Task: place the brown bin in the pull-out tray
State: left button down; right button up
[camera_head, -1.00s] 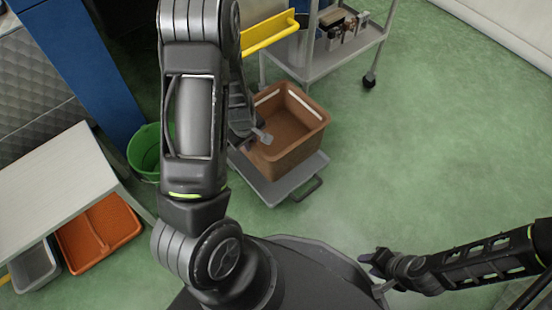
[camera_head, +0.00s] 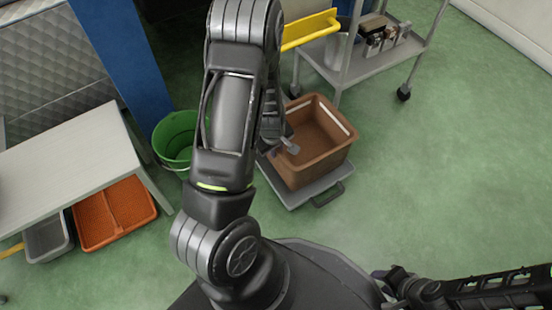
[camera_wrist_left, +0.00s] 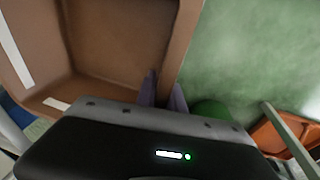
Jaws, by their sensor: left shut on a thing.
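The brown bin (camera_head: 322,160) is an open, empty box with pale strips on its inner walls. It sits upright over a flat grey platform (camera_head: 306,193) with a dark handle; I cannot tell whether they touch. My left gripper (camera_head: 290,147) is shut on the bin's left wall, one finger inside. In the left wrist view the fingers (camera_wrist_left: 164,93) straddle the rim of the bin (camera_wrist_left: 110,40). My right gripper (camera_head: 384,280) is low at the right, away from the bin; its fingers are unclear. I cannot tell which thing is the pull-out tray.
A grey wheeled cart (camera_head: 385,62) with small items stands behind the bin. A green bucket (camera_head: 178,140) stands left of my left arm. A pale table (camera_head: 65,155) has an orange tray (camera_head: 112,213) and a grey tray (camera_head: 47,238) under it. Green floor at right is clear.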

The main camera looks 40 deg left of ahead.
aim_at(276, 165)
pick_arm(q)
jog(key=b+x, duration=0.2)
jog(key=x, duration=0.1)
jog(key=s+b+x, duration=0.1)
jog(key=x, duration=0.1)
jog(key=shift+d+f, duration=0.1)
jog(key=shift+d, duration=0.15)
jog(key=c, duration=1.5)
grip_release()
jog(key=shift+o, duration=0.2)
jog(key=p+v, duration=0.7)
jog(key=v, duration=0.5)
